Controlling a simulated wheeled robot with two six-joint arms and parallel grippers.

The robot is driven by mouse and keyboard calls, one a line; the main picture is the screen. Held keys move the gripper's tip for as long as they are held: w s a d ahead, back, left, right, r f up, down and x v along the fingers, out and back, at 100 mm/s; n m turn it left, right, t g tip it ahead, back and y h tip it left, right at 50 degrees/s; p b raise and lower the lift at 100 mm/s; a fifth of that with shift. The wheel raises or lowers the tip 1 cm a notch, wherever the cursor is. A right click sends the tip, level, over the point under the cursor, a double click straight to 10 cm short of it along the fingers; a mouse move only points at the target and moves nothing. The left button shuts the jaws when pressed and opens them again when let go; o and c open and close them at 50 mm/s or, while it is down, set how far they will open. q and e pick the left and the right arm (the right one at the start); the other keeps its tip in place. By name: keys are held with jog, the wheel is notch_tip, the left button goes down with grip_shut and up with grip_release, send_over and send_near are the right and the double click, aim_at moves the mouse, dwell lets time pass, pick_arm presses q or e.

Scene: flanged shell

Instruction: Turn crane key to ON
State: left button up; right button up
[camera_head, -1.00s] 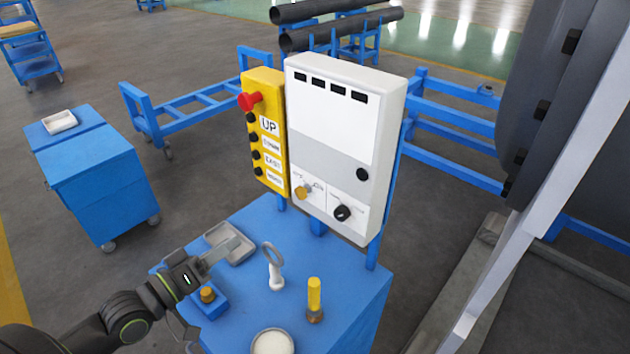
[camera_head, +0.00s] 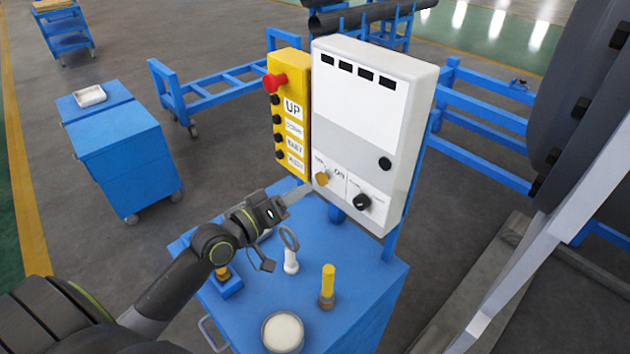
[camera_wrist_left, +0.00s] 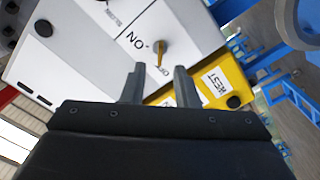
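The crane key (camera_head: 321,178) is a small yellow key switch at the lower left of the white control box (camera_head: 368,110), beside the "ON" label. In the left wrist view the key (camera_wrist_left: 159,53) stands out from the panel just beyond my fingertips, with "ON" and "OFF" printed near it. My left gripper (camera_head: 300,192) is just below and left of the key. In the left wrist view its two fingers (camera_wrist_left: 160,72) are apart, with nothing between them but the panel behind. My right gripper is not in view.
A yellow button box (camera_head: 291,115) with a red knob adjoins the control box on the left. A black knob (camera_head: 362,202) sits right of the key. The blue cart top below holds a white ring-topped stand (camera_head: 290,252), a yellow-handled tool (camera_head: 327,285) and a round dish (camera_head: 283,332).

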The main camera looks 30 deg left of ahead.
aim_at(323, 178)
pick_arm(q)
jog(key=x, duration=0.5)
jog(key=shift+w+d+p, duration=0.1)
jog(key=shift+w+p, duration=0.2)
jog(key=shift+c, duration=0.2)
grip_shut()
